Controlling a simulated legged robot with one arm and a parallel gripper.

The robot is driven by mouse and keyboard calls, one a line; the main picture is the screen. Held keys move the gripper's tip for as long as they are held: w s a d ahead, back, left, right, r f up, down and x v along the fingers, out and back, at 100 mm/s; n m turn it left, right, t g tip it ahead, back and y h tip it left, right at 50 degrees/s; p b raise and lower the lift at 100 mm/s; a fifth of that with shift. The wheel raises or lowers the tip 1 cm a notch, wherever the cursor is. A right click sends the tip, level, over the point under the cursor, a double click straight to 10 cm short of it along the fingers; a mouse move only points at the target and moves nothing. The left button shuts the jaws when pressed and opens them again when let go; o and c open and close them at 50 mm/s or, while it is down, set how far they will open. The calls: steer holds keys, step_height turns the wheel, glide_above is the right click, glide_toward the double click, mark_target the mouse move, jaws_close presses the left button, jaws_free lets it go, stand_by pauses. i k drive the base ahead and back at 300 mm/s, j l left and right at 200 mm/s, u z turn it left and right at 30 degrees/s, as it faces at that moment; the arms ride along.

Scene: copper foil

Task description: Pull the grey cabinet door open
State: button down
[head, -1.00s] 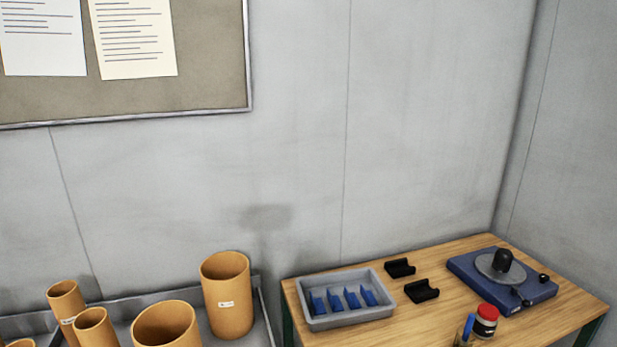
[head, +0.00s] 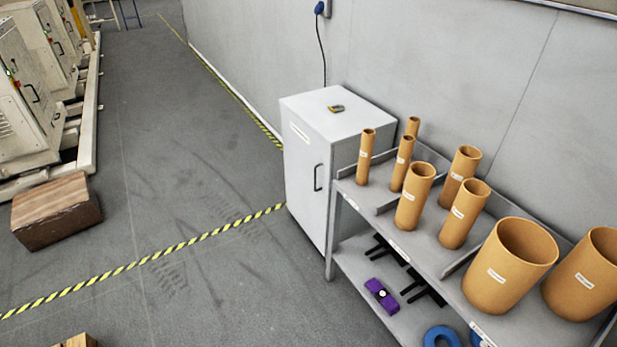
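The grey cabinet (head: 335,116) stands against the wall, just beyond the shelf rack in the head view. Its door (head: 304,180) faces left and looks shut. A dark vertical bar handle (head: 318,178) sits on the door near the edge closest to the rack. A white label is on the door's upper part. My gripper is not in view.
A grey shelf rack (head: 400,237) with several cardboard tubes (head: 510,265) stands right beside the cabinet. Open floor (head: 190,190) with yellow-black tape lies left of the door. A brown block (head: 57,210) and machines (head: 30,110) stand farther left.

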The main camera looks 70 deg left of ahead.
mark_target(307, 158)
steer(key=u, duration=2.35)
steer(key=i+j, duration=0.25)
steer(key=i, duration=0.2)
steer(key=i+j, duration=0.3)
steer(key=i, duration=0.15)
steer(key=i+j+u, duration=0.1)
steer(key=i+j, duration=0.15)
steer(key=i, duration=0.25)
steer(key=i+j, duration=0.25)
steer(key=i, duration=0.2)
steer(key=i+j, duration=0.2)
steer(key=i, duration=0.25)
